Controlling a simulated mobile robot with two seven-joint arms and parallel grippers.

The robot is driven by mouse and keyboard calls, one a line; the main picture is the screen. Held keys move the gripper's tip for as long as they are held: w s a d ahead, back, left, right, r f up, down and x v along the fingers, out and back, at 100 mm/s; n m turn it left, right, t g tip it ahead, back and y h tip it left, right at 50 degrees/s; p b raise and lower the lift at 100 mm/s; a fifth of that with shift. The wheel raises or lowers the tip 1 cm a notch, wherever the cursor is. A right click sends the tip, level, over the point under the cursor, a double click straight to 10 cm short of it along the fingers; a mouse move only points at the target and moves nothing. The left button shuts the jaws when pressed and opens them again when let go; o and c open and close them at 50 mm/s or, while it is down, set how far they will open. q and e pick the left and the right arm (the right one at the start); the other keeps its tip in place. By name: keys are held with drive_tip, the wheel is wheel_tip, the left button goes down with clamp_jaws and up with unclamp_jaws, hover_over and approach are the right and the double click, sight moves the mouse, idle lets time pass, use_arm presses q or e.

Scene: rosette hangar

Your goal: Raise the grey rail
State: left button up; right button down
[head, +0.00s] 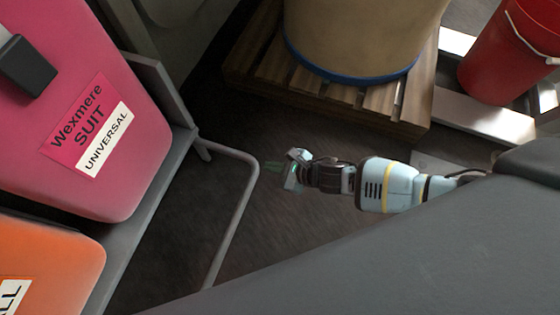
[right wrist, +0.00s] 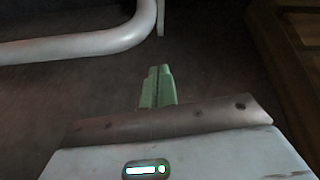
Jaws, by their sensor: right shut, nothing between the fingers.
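The grey rail (head: 241,205) is a bent tube that hangs low beside the rack in the head view. It also shows in the right wrist view as a pale curved tube (right wrist: 85,45) across the upper left. My right gripper (head: 272,167) is just to the right of the rail's upper bend in the head view. Its green fingers (right wrist: 158,86) are together with nothing between them. In the right wrist view a gap of dark floor lies between the fingertips and the tube. My left gripper is not in view.
A grey rack (head: 160,150) holds a pink case (head: 105,175) and an orange case (head: 60,255) on the left. A wooden pallet (head: 300,85) bears a large tan drum (head: 365,30). A red bucket (head: 505,60) stands at upper right. Dark floor around the gripper is clear.

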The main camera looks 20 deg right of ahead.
drive_tip(key=shift+a+r, duration=0.2)
drive_tip(key=shift+r, duration=0.3)
drive_tip(key=shift+a+r, duration=0.15)
drive_tip(key=shift+r, duration=0.3)
drive_tip(key=shift+s+r, duration=0.1)
